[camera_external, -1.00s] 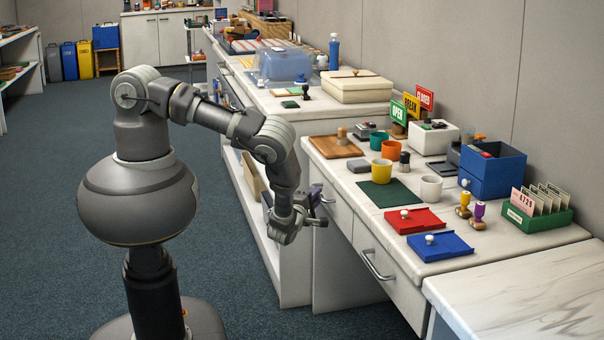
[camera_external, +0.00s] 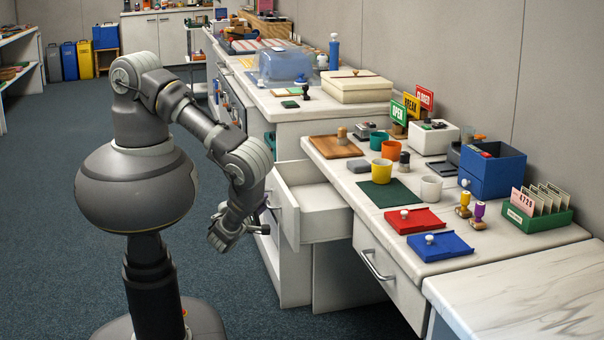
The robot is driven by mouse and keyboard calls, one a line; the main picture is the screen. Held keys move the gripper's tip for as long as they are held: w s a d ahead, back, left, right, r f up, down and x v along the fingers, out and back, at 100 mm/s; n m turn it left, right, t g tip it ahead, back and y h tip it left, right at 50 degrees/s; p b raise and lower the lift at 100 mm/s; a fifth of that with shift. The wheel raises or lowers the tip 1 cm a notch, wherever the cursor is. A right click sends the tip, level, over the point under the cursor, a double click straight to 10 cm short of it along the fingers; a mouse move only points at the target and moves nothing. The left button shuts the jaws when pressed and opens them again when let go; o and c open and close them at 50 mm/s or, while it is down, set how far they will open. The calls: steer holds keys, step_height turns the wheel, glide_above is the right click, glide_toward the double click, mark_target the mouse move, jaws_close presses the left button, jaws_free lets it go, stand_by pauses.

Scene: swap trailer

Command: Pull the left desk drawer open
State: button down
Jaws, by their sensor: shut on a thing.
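The left desk drawer (camera_external: 318,211) stands pulled well out of the white desk, and its pale inside shows empty where I can see it. Its front panel (camera_external: 285,211) faces my arm. My gripper (camera_external: 262,217) is at the front panel, shut on the drawer's handle (camera_external: 270,208). The fingers and most of the handle are small and partly hidden by my wrist. The right desk drawer (camera_external: 388,277) is closed, with a metal bar handle (camera_external: 375,266) on its front.
The desktop above holds a brown board (camera_external: 335,147), a green mat (camera_external: 390,195), cups, a red tray (camera_external: 413,221) and a blue tray (camera_external: 440,246). A longer counter (camera_external: 300,112) stands behind. The carpet (camera_external: 60,220) at left is clear.

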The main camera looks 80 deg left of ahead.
steer(key=s, duration=0.7)
steer(key=c, duration=1.2)
jaws_free()
steer(key=shift+o, duration=0.2)
steer(key=v, duration=0.7)
steer(key=shift+s+d, duration=0.3)
steer(key=shift+f, duration=0.1)
